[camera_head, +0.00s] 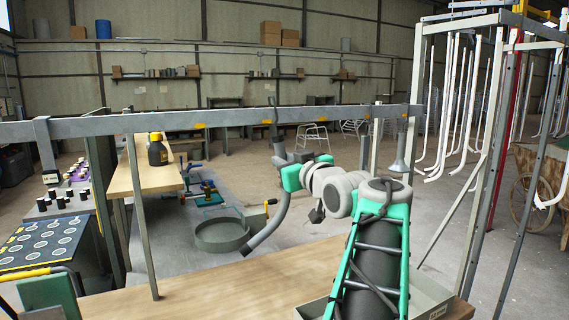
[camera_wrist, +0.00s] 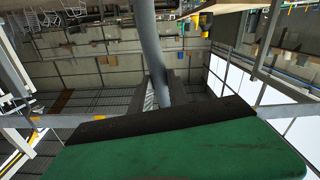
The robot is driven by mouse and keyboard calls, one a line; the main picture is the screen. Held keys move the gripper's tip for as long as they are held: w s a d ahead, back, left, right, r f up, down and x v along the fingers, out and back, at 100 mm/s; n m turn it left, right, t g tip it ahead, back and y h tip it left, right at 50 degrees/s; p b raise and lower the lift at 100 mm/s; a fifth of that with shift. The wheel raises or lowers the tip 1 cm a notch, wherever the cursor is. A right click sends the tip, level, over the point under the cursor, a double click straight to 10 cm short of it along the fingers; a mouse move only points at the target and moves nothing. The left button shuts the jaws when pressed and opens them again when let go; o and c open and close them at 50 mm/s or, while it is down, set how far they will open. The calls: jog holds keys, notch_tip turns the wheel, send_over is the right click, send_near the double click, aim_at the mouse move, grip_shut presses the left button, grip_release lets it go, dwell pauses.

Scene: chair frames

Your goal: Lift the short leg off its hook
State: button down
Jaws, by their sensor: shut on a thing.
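A grey bent tube, apparently the short leg (camera_head: 283,198), stands below the long grey rail (camera_head: 330,114), its lower end curving left. My gripper (camera_head: 287,160) is at its upper part, just under the rail, and is shut on it. In the wrist view the grey tube (camera_wrist: 150,45) runs from the top edge down to the dark jaws (camera_wrist: 166,92). The jaw contact is partly hidden by my green and black gripper body. The hook is not clearly visible, so I cannot tell whether the tube still touches it.
Other grey pieces hang right of my gripper, including one with a flared end (camera_head: 400,150). White bent tubes (camera_head: 455,100) hang on a rack at right. A round grey basin (camera_head: 221,232) and a wooden bench top (camera_head: 225,285) lie below.

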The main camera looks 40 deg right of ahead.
jog(key=shift+s, duration=0.1)
jog(key=shift+r+b+v, duration=0.2)
jog(key=shift+b+v, duration=0.05)
jog(key=shift+v, duration=0.55)
jog(key=shift+r+b+v, duration=0.2)
jog(key=shift+b+v, duration=0.1)
jog(key=shift+v, duration=0.5)
jog(key=shift+r+b+v, duration=0.15)
jog(key=shift+b+v, duration=0.1)
jog(key=shift+v, duration=0.55)
